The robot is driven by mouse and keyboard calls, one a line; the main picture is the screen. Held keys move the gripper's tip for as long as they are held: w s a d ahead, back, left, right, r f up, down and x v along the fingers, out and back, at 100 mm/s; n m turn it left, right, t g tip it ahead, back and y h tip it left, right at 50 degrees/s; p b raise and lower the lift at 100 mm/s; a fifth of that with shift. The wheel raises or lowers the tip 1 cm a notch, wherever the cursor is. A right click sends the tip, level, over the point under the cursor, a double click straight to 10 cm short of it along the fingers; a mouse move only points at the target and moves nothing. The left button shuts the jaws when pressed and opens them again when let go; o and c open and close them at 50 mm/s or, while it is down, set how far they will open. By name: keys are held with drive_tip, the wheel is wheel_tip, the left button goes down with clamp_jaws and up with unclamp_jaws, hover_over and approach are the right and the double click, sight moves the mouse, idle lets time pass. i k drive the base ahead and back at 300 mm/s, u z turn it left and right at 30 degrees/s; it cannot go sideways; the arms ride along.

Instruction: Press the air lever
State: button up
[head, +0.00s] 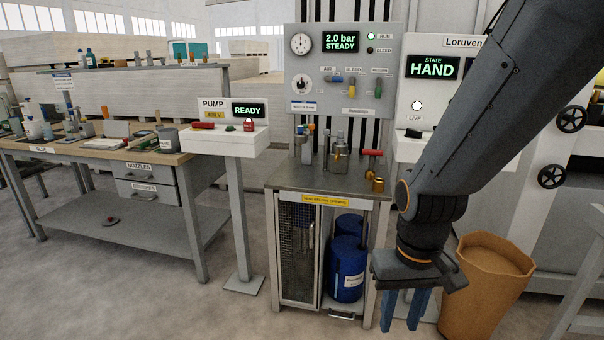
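A grey upright panel (312,92) stands at the back of the metal bench in the head view. It carries small labels that read AIR, BLEED and RETURN. A small blue lever (337,79) sits below the AIR label. A yellow lever (352,84) is below BLEED and a green one (378,88) below RETURN. The panel display (341,42) reads 2.0 bar STEADY. My gripper (402,322) hangs at the lower right, well below and in front of the panel. Its two blue fingers point down, apart, with nothing seen between them.
The metal bench (325,180) holds several fittings, with a blue drum (347,268) underneath. A pump box (215,140) on a post reads READY. The right console display (432,67) reads HAND. An orange bin (487,290) stands right of my gripper. Floor is clear at the lower left.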

sight(334, 79)
drive_tip(key=u, duration=0.2)
drive_tip(key=i, duration=0.6)
drive_tip(key=u, duration=0.45)
drive_tip(key=i, duration=1.6)
drive_tip(key=z, duration=0.65)
